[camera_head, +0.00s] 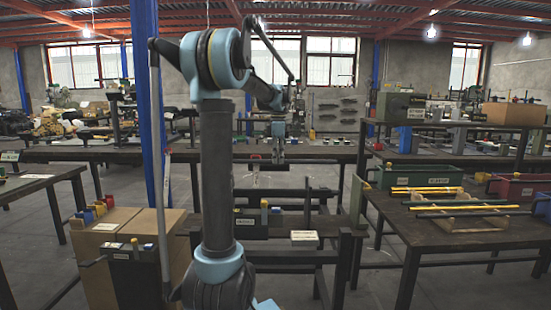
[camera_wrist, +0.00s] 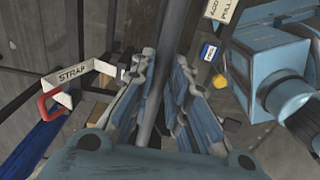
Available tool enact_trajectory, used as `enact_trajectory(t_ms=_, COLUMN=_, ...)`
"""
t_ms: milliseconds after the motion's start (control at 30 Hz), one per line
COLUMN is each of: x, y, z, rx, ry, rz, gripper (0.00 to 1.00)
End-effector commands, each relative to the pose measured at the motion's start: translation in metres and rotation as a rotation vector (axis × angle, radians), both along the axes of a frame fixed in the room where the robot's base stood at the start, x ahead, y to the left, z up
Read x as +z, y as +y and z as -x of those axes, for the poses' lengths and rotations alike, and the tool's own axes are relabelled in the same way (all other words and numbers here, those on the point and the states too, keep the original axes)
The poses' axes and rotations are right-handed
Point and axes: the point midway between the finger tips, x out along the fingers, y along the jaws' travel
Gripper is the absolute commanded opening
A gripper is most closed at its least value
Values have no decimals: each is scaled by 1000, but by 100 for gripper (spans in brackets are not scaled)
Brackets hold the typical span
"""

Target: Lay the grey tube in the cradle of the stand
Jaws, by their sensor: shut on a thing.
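In the wrist view, a grey tube (camera_wrist: 171,38) runs from the top edge down between the two fingers of my gripper (camera_wrist: 163,66). In the head view, my gripper (camera_head: 279,156) hangs fingers down over the middle bench area, small and far off. I cannot make out the tube there. On the right table, a pale wooden stand (camera_head: 462,224) has long yellow and dark bars around it. I cannot tell whether this is the stand with the cradle.
The right table (camera_head: 410,232) also bears a green bin (camera_head: 425,177) and a red bin (camera_head: 513,187). A dark labelled box (camera_head: 250,226) sits on the middle bench. A blue post (camera_head: 150,110) stands left of my arm.

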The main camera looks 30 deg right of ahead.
Motion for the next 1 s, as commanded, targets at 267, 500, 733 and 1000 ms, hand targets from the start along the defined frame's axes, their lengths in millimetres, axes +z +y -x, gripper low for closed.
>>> enact_trajectory(t_ms=267, x=-25, y=0, z=0, rx=0, ry=0, rz=0, gripper=0)
enact_trajectory(t_ms=500, x=-49, y=0, z=0, rx=0, ry=0, rz=0, gripper=0)
enact_trajectory(t_ms=733, x=-70, y=0, z=0, rx=0, ry=0, rz=0, gripper=0)
enact_trajectory(t_ms=1000, x=-89, y=0, z=0, rx=1, ry=0, rz=0, gripper=0)
